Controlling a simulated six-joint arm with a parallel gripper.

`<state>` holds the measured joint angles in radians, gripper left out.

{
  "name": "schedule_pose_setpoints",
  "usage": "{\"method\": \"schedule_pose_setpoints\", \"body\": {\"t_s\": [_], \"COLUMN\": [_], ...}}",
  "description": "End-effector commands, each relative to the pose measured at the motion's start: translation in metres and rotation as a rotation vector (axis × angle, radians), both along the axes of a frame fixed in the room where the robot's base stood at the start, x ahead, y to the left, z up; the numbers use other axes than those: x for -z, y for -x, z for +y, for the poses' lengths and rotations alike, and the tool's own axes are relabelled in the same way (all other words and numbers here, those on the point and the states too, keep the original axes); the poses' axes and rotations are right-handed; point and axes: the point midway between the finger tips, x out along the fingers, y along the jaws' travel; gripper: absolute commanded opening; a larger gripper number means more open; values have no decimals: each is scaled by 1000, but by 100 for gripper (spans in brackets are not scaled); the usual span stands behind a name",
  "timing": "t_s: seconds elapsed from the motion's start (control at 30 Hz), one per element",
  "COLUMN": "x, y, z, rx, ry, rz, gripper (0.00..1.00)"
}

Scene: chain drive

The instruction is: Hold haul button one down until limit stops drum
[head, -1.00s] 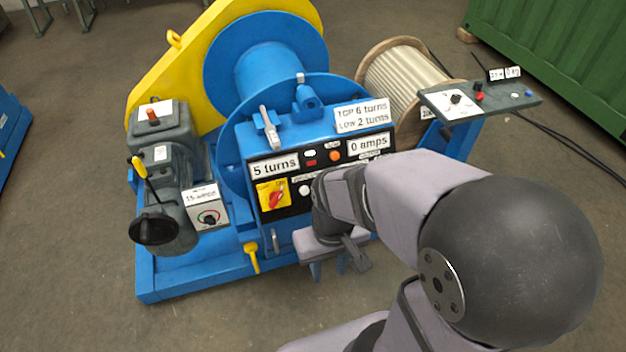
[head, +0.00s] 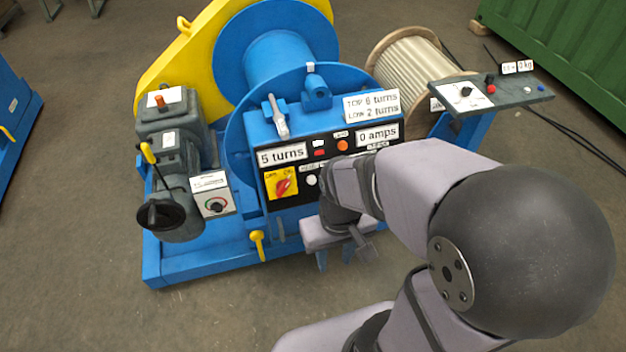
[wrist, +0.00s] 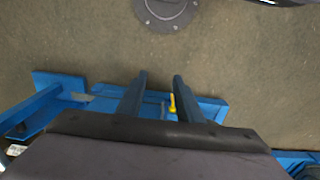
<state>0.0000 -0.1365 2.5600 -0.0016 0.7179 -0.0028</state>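The blue winch (head: 180,265) carries a black panel with labels "5 turns" (head: 282,156), "0 amps" (head: 378,136) and "TOP 6 turns, LOW 2 turns" (head: 371,105). A yellow switch with a red handle (head: 283,186) is at the panel's lower left, and a white button (head: 311,180) is just right of it. My arm hides the panel's lower right, and I cannot read which button is haul button one. The drum (head: 278,62) is behind. My gripper (head: 335,260) hangs in front of the panel, below the white button. In the wrist view its fingers (wrist: 160,80) are apart and empty.
A grey motor (head: 180,165) with a black handwheel and a dial box (head: 213,195) stand left of the panel. A yellow lever (head: 257,243) is low in front. A rope reel (head: 415,75) and a control shelf (head: 515,97) are at the right. The floor in front is open.

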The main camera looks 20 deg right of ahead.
Motion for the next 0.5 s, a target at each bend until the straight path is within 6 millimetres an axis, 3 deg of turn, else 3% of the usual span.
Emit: {"method": "schedule_pose_setpoints", "body": {"t_s": [0.17, 0.3, 0.5], "x": [0, 0, 0], "y": [0, 0, 0], "z": [0, 0, 0], "rx": [0, 0, 0], "ry": [0, 0, 0], "rz": [0, 0, 0], "gripper": [33, 0, 0]}}
